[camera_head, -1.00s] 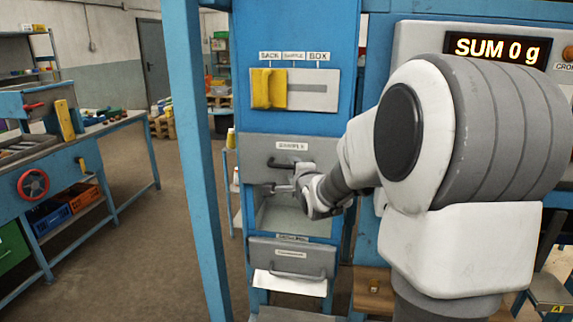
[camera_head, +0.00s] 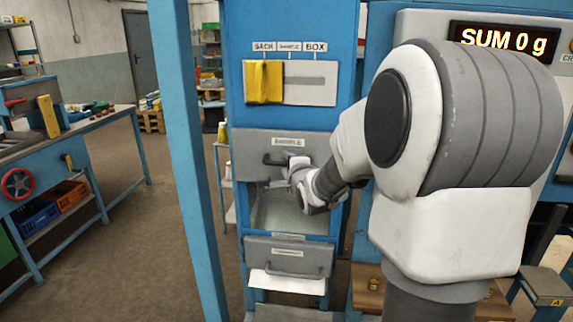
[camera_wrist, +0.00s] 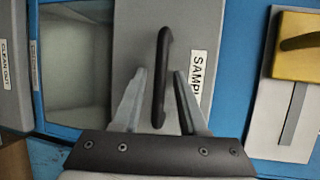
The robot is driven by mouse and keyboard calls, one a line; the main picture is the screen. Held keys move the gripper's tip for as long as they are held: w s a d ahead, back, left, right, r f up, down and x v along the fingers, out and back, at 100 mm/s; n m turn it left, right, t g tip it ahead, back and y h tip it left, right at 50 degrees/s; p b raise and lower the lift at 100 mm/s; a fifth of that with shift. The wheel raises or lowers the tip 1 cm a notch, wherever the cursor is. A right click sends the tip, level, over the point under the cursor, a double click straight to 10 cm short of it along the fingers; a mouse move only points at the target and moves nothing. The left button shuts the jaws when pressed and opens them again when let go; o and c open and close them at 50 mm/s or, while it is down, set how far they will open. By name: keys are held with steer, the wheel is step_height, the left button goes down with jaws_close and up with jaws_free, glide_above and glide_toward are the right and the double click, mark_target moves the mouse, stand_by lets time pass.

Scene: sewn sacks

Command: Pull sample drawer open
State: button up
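The sample drawer (camera_head: 250,145) has a grey front with a SAMPLE label, set in the blue cabinet; it looks closed. It also fills the middle of the wrist view (camera_wrist: 135,45). Its dark bar handle (camera_wrist: 161,60) stands upright in the wrist view; in the head view the handle (camera_head: 270,160) is partly hidden by my gripper (camera_head: 290,166). In the wrist view my gripper (camera_wrist: 158,73) is open, one finger on each side of the handle. Gaps show between the fingers and the bar, so it is not gripped.
Below the drawer is an open recess (camera_head: 285,212), then a lower grey drawer (camera_head: 260,250) with a handle. Above is a yellow slider (camera_head: 264,82) at SACK. A blue post (camera_head: 183,120) stands left of the cabinet. A display (camera_head: 505,40) reads SUM 0 g.

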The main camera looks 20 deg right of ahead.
jaws_close()
stand_by(1.2)
